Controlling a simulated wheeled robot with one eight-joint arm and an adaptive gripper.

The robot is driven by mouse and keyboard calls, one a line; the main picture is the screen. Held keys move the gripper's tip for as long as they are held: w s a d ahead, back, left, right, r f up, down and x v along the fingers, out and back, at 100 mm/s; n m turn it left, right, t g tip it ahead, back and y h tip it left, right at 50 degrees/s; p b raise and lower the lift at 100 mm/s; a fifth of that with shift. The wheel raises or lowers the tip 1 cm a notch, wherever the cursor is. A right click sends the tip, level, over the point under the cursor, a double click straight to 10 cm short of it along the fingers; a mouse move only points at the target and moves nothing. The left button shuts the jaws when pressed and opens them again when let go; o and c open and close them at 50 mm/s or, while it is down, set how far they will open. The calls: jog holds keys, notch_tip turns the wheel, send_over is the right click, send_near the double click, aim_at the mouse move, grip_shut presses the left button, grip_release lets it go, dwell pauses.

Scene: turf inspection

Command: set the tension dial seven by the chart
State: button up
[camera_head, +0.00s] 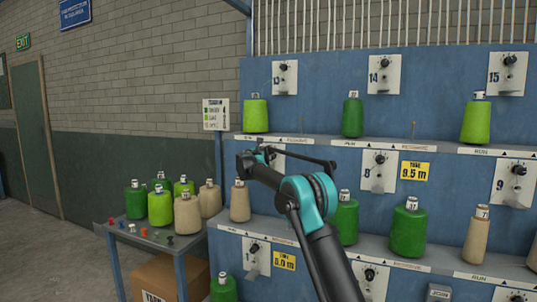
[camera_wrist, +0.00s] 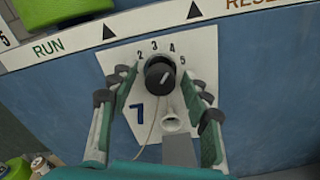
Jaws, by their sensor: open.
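The tension dial seven is a black knob (camera_wrist: 160,74) on a white plate (camera_wrist: 200,52) with a blue 7 and the numbers 2 to 5 around its top. A light mark shows on the knob, but I cannot tell its exact setting. My gripper (camera_wrist: 162,88) is open, its fingers on either side of the knob, with no clear contact. In the head view my gripper (camera_head: 252,160) and arm hide most of this dial. The chart (camera_head: 215,114) hangs left of the rack with coloured squares; its writing is too small to read.
A pale thread guide (camera_wrist: 172,123) sits below the knob. A beige cone (camera_head: 240,203) stands on the shelf below my gripper, a lime cone (camera_head: 255,115) above. Other dials, such as dial 8 (camera_head: 380,160), lie right. A side table (camera_head: 140,238) holds several cones and small pegs.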

jog(key=shift+w+d, duration=0.1)
jog(key=shift+w, duration=0.15)
grip_shut()
jog(key=shift+m, duration=0.3)
jog(key=m, duration=0.3)
jog(key=shift+m, duration=2.2)
